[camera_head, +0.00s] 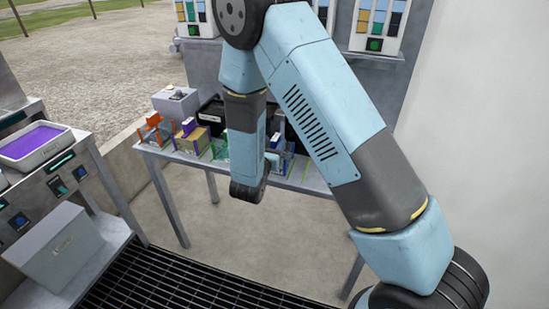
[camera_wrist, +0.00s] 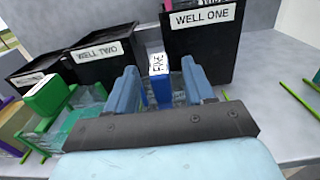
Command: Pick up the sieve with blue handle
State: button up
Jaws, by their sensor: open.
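The sieve with blue handle (camera_wrist: 161,91) stands upright on the table in the wrist view. A white label reading "FINE" is on top of its blue handle, and clear mesh-like parts show beside it. My gripper (camera_wrist: 159,70) is open, with one light-blue finger to each side of the blue handle. I cannot tell whether either finger touches it. The lower part of the sieve is hidden behind my gripper's dark body. In the head view, a bit of blue (camera_head: 276,140) shows beside my arm, and the gripper is mostly hidden there.
Behind the sieve stand black bins labelled "WELL ONE" (camera_wrist: 203,47) and "WELL TWO" (camera_wrist: 103,56). A sieve with green handle (camera_wrist: 49,95) is close on the left. Green rods (camera_wrist: 297,100) lie on the right. An orange-handled item (camera_head: 153,128) is at the table's left end.

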aim_at(276, 136)
jog(key=x, duration=0.4)
jog(key=shift+a, duration=0.1)
jog(key=shift+s, duration=0.1)
grip_shut()
dwell(0.4)
